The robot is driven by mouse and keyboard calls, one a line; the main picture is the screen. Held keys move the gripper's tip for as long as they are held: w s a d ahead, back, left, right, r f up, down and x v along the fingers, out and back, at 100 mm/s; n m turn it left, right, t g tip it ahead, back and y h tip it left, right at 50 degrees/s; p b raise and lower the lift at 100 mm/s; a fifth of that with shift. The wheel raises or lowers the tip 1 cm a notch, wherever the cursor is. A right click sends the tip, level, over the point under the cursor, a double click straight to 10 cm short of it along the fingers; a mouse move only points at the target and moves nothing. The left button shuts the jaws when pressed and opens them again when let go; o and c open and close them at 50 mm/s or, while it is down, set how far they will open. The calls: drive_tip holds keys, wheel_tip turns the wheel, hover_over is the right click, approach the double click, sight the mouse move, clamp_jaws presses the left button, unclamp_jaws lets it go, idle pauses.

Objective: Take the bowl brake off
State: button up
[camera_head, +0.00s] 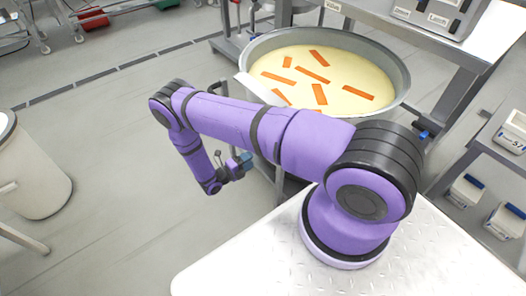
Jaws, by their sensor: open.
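The large grey metal bowl (401,92) stands at the top centre, filled with a pale yellow mass with several orange strips on it. Its underside and much of its stand are hidden behind my purple arm. My gripper (238,165) is small in view, below and left of the bowl, at the end of my downward-bent arm. It is open. A small blue part (246,160) shows right at the gripper; I cannot tell whether it belongs to the gripper or the bowl's stand. Another small blue part (424,135) shows right of the bowl. I cannot tell which part is the brake.
A metal table (400,22) stands behind and right of the bowl. A shelf with white, blue-lidded containers (466,190) is at the right. A pale bin (30,170) stands at the left edge. The grey floor (110,130) between bin and arm is clear.

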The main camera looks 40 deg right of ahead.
drive_tip(key=d, duration=0.8)
drive_tip(key=shift+w+d, duration=0.15)
drive_tip(key=shift+d, duration=0.15)
clamp_jaws()
